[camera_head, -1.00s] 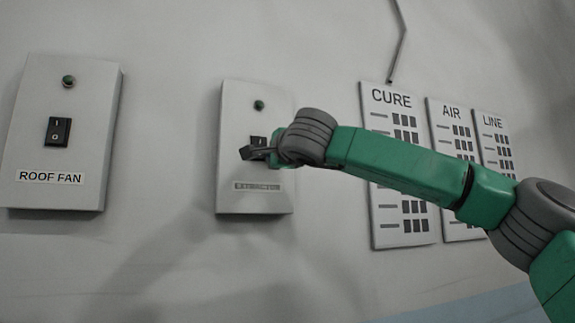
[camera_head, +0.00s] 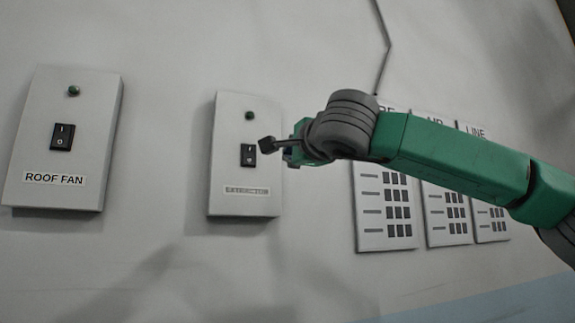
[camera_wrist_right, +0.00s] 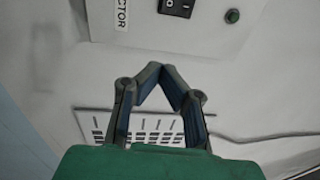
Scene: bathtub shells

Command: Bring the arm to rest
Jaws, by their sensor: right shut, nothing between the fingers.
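My right arm comes in from the right in the head view, and its gripper (camera_head: 268,145) is in front of the right edge of the extractor box. The gripper is shut and empty; in the right wrist view its fingertips (camera_wrist_right: 163,82) meet in a peak. The extractor box (camera_head: 232,200) is a pale wall box with a green lamp (camera_head: 250,115) and a black rocker switch (camera_head: 248,156). The box also shows at the top of the wrist view (camera_wrist_right: 150,32), with its switch (camera_wrist_right: 176,6) and lamp (camera_wrist_right: 233,15). My left gripper is not in view.
The roof fan box (camera_head: 50,110), with a green lamp and black switch, is on the wall at left. Panels including the air panel (camera_head: 447,225) and line panel (camera_head: 491,225) hang at right, partly behind my arm. A cable (camera_head: 388,50) runs above. The wall below is bare.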

